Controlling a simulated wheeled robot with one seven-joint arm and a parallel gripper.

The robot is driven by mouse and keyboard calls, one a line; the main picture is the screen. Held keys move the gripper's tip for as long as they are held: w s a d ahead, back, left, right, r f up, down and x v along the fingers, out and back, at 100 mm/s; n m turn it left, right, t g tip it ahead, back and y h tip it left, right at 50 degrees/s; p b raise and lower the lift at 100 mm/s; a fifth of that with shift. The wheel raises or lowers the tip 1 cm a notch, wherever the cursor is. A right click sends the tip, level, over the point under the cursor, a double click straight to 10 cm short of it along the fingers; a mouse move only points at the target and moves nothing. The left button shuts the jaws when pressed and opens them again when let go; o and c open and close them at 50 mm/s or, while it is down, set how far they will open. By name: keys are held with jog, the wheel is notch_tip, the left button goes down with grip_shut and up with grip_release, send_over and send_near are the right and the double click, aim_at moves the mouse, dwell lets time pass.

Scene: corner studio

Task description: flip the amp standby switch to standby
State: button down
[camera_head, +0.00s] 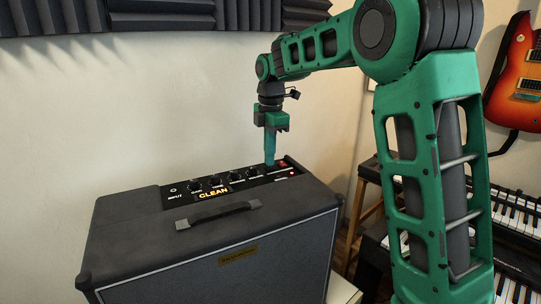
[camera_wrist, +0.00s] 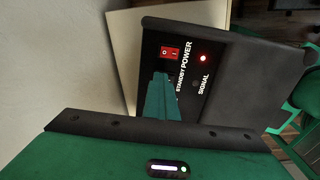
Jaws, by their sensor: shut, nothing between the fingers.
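The black amp (camera_head: 215,230) has a control panel (camera_head: 215,188) along its top, with several knobs and a lit CLEAN label. My gripper (camera_head: 270,163) points down at the panel's right end. Its fingers are shut and empty. In the wrist view, my gripper (camera_wrist: 161,76) has its tips beside the STANDBY label, just below the red power rocker (camera_wrist: 171,53). The standby switch itself is hidden behind or under my fingers, so its position does not show. I cannot tell whether the fingertips touch the panel.
The amp's carry handle (camera_head: 218,213) lies in front of the panel. The wall with dark foam panels (camera_head: 150,15) is behind the amp. Keyboards (camera_head: 515,215) stand at the right, below a hanging red-orange guitar (camera_head: 517,65).

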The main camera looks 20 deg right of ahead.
jog(key=shift+w+r, duration=0.25)
jog(key=shift+r, duration=0.3)
jog(key=shift+w+r, duration=0.2)
jog(key=shift+r, duration=0.35)
notch_tip(320, 180, up, 12)
jog(key=s, duration=0.1)
jog(key=shift+f, duration=0.15)
jog(key=shift+s, duration=0.1)
